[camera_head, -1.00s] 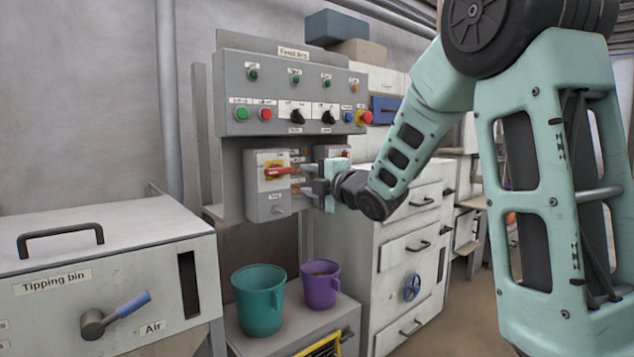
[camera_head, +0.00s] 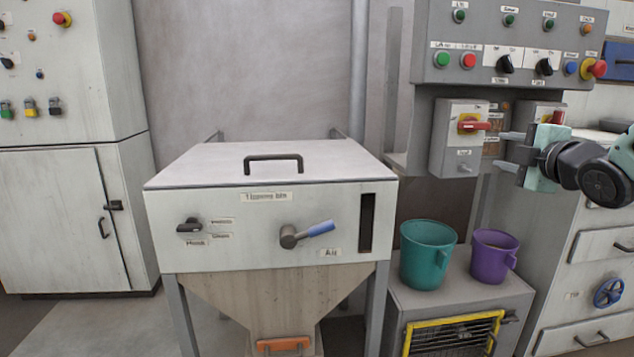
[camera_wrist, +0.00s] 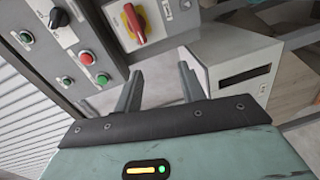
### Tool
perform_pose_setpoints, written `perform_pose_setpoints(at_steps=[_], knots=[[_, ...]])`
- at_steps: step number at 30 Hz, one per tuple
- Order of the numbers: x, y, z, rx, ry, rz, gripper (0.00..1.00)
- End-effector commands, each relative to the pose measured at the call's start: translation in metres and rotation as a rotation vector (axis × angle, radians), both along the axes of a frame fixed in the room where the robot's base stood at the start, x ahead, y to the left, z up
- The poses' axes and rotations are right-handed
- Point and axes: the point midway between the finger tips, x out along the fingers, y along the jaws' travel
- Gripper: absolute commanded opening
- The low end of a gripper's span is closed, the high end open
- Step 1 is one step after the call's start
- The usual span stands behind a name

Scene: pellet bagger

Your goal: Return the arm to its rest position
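My gripper (camera_head: 512,152) is at the right of the head view, in front of the feed panel and just right of the grey switch box (camera_head: 452,150) with the red handle (camera_head: 474,127). In the wrist view my gripper (camera_wrist: 158,88) has its two fingers apart with nothing between them. The red handle on its yellow plate (camera_wrist: 133,22) shows beyond the fingers there, apart from them. Most of my arm lies outside the head view, past the right edge.
The tipping bin (camera_head: 265,225) stands in the middle, with a blue-handled lever (camera_head: 306,235). A teal mug (camera_head: 427,255) and a purple mug (camera_head: 494,255) stand on a low cabinet below my gripper. A control panel (camera_head: 500,48) overhangs close by. A white cabinet (camera_head: 75,215) stands left.

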Motion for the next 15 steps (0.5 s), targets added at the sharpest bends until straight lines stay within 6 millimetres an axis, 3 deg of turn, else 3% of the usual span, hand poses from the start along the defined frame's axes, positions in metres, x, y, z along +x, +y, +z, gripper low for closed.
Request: perform_pose_setpoints(at_steps=[4, 8, 12, 15], knots=[[-0.011, 0.081, -0.052, 0.267, 0.260, -0.006, 0.40], [-0.050, 0.153, -0.101, 0.474, 0.542, -0.059, 0.40], [-0.116, 0.216, -0.145, 0.610, 0.838, -0.161, 0.40], [-0.170, 0.247, -0.168, 0.653, 1.022, -0.257, 0.40]])
